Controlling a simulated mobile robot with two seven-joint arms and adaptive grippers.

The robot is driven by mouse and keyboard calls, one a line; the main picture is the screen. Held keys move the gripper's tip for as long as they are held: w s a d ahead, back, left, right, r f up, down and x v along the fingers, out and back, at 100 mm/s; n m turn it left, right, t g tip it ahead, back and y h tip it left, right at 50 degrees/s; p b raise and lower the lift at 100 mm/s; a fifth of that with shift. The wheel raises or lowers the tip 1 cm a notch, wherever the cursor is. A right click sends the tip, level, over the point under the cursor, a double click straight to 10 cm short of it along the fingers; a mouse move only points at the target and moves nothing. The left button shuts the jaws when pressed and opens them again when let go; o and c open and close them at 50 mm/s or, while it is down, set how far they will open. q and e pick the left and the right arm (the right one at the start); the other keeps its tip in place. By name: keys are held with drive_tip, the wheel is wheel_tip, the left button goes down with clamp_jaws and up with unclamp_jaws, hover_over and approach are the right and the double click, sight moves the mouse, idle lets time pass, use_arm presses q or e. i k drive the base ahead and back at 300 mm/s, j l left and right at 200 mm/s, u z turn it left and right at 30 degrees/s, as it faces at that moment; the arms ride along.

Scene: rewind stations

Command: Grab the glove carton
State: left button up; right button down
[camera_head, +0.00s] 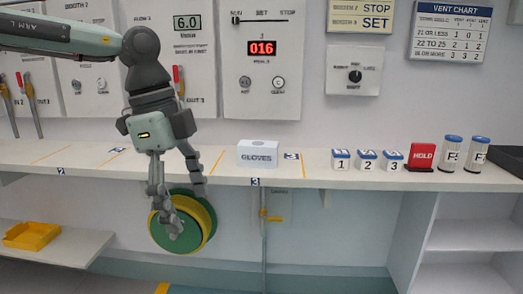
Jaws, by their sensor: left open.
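The glove carton (258,154) is a small white box marked GLOVES. It stands upright on the long white shelf (225,171), near the middle of the view. My left gripper (185,209) hangs down to the left of the carton, fingers pointing down and spread apart. My right gripper is not in view.
Right of the carton stand several small numbered boxes (366,160), a red HOLD block (422,157) and two blue-lidded jars (451,153). A green and yellow reel (205,222) is below the shelf edge. A yellow tray (31,235) sits lower left. Control panels line the wall.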

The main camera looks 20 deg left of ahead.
sight(251, 154)
drive_tip(key=i, duration=1.35)
